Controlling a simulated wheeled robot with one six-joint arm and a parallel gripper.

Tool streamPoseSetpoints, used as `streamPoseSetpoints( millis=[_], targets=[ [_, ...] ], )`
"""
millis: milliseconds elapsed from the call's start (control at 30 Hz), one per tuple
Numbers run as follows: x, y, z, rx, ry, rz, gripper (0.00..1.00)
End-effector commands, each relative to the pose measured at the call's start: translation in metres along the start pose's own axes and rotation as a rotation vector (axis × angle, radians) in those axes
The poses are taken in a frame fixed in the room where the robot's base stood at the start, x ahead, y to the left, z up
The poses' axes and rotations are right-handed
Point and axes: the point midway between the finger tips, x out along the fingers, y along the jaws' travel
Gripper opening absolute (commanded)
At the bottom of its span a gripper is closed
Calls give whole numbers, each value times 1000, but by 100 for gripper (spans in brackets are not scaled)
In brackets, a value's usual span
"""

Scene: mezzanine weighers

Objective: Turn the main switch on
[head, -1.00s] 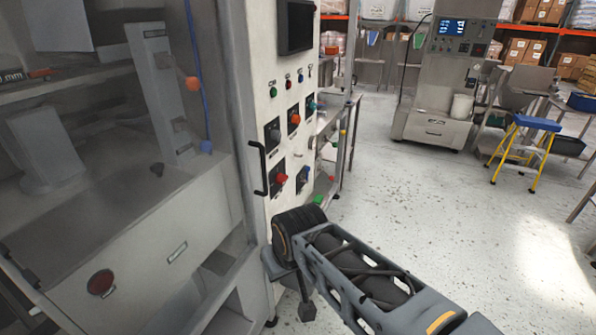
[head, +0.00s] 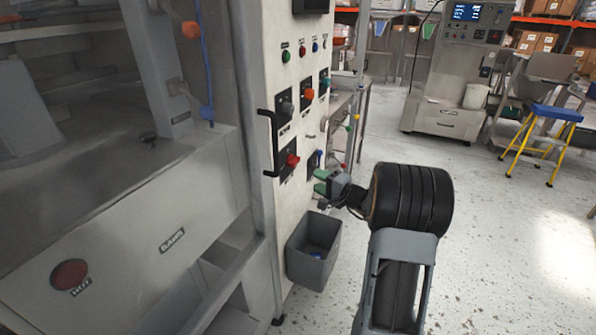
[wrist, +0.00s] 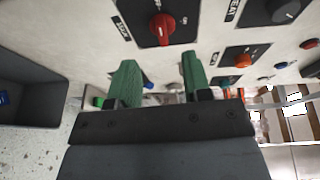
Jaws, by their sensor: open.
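The control panel (head: 262,90) is a pale cabinet face with several rotary knobs on black plates. A red knob (head: 292,160) sits low on it, and it also shows in the wrist view (wrist: 162,27). A blue-handled switch (head: 317,158) on a black plate is right of it. The labels are too small to read, so I cannot tell which is the main switch. My gripper (head: 322,181) is open in front of the panel's lower right, just below the blue switch. Its two green fingers show apart in the wrist view (wrist: 159,82), holding nothing, apart from the red knob.
A grey bin (head: 313,268) hangs on the panel below my gripper. A black handle (head: 270,150) stands out left of the knobs. Grey and orange knobs (head: 308,94) are above.

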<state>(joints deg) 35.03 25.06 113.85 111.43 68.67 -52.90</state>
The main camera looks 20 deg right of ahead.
Motion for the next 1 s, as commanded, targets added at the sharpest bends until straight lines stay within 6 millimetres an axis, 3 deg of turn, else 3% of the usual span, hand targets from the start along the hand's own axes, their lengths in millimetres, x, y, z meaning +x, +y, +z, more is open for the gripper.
streamPoseSetpoints(
  millis=[100,233,700,1000],
  targets=[
    [-2,10,-21,11,67,-37,45],
    [9,10,-29,14,90,-51,45],
    [95,5,-36,13,88,-50,45],
    [126,4,-39,14,90,-50,45]
  ],
)
